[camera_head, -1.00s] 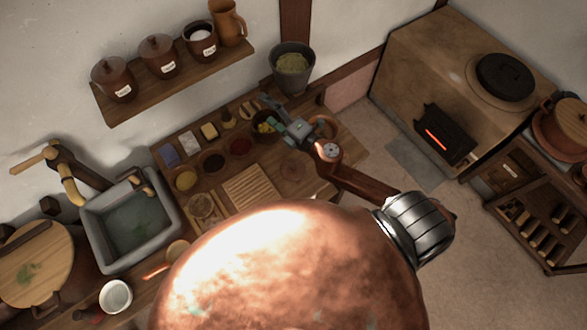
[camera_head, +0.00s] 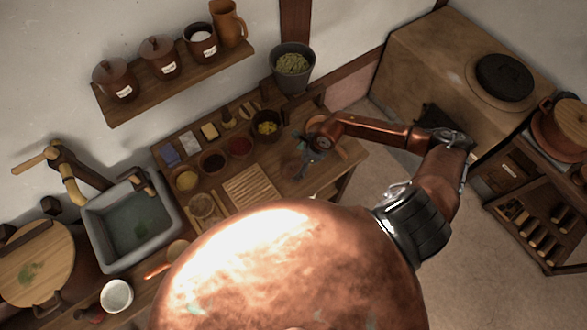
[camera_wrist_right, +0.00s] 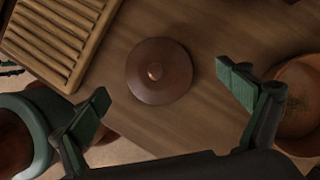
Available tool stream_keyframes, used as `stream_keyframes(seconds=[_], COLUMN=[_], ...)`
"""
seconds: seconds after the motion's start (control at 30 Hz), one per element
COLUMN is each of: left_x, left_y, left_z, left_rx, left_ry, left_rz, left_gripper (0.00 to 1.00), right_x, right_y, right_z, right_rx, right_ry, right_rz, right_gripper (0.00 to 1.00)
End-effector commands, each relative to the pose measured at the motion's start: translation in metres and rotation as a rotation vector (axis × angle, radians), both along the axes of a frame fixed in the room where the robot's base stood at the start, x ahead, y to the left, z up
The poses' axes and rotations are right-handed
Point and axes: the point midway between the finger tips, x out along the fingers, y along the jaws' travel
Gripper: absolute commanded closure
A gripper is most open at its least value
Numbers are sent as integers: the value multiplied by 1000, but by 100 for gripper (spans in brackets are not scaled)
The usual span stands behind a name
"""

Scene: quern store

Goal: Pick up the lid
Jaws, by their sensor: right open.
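The lid (camera_wrist_right: 158,72) is a round dark-brown disc with a small copper knob, lying flat on the wooden counter in the right wrist view. In the head view it shows as a small brown disc (camera_head: 290,167), partly covered by my gripper. My right gripper (camera_head: 306,162) is above the counter right by the lid. In the wrist view its green-padded fingers (camera_wrist_right: 164,88) are spread wide, one to each side of the lid and nearer the camera, with nothing between them. My left gripper is not in view.
A slatted wooden board (camera_wrist_right: 62,35) lies left of the lid, and a round brown bowl (camera_wrist_right: 298,108) is close to the right finger. Several small bowls, including one with yellow contents (camera_head: 267,124), stand behind.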

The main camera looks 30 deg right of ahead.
Motion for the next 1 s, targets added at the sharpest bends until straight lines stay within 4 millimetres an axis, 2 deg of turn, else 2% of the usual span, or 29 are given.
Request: stream_keyframes(seconds=[0.2,0.3,0.57,1.0], left_x=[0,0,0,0], left_y=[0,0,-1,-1], left_z=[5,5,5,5], left_rx=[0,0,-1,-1], left_ry=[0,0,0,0], left_rz=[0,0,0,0], left_gripper=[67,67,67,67], right_x=[4,6,7,7], right_y=[13,14,15,15], right_z=[-30,-37,-39,-38], right_rx=[4,3,3,3], right_ry=[1,0,-1,-1], right_rz=[-3,-1,-1,-1], right_gripper=[6,6,7,37])
